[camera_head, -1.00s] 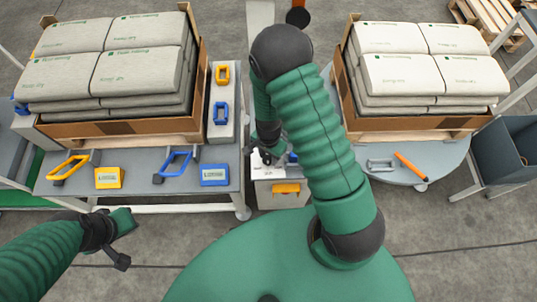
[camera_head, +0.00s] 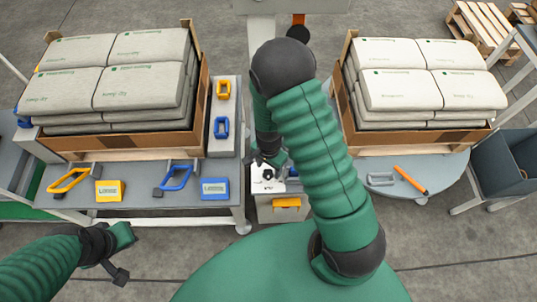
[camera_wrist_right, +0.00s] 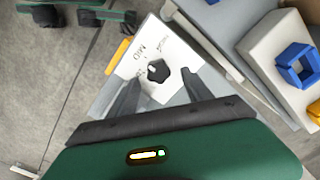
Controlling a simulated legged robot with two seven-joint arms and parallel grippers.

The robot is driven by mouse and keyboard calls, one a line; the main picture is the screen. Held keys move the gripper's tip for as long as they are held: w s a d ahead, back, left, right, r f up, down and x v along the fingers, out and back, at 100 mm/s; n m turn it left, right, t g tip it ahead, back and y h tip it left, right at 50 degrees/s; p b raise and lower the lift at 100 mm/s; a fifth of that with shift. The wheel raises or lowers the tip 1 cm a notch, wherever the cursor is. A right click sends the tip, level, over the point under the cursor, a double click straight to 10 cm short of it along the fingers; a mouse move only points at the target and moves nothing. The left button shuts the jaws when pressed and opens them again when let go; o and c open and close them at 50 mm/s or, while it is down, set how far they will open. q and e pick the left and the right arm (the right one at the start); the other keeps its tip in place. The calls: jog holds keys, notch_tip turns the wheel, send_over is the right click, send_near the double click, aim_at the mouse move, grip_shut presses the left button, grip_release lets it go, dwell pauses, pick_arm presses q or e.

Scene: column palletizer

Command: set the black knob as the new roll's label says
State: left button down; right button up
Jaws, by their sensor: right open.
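The black knob (camera_wrist_right: 158,71) is many-sided with a small light mark and sits on a white panel (camera_wrist_right: 185,52). Lettering beside it seems to include "MID"; the rest is hard to read. It also shows small in the head view (camera_head: 268,174). My right gripper (camera_wrist_right: 158,84) is open, with one finger on either side of the knob in the wrist view; I cannot tell whether they touch it. In the head view it (camera_head: 266,160) is above the panel, partly hidden by my arm. My left gripper (camera_head: 118,252) hangs at lower left, its jaws unclear. I cannot identify the new roll or its label.
A grey table (camera_head: 140,198) at left holds stacked sacks (camera_head: 120,80), yellow and blue handled tools, a yellow label block (camera_head: 109,191) and a blue one (camera_head: 214,189). More sacks (camera_head: 425,85) stand at right, near an orange marker-like stick (camera_head: 410,181).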

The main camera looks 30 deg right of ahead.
aim_at(269, 172)
notch_tip(269, 172, up, 14)
jog(key=p, duration=0.3)
jog(key=shift+r+p, duration=0.15)
jog(key=shift+p, duration=0.15)
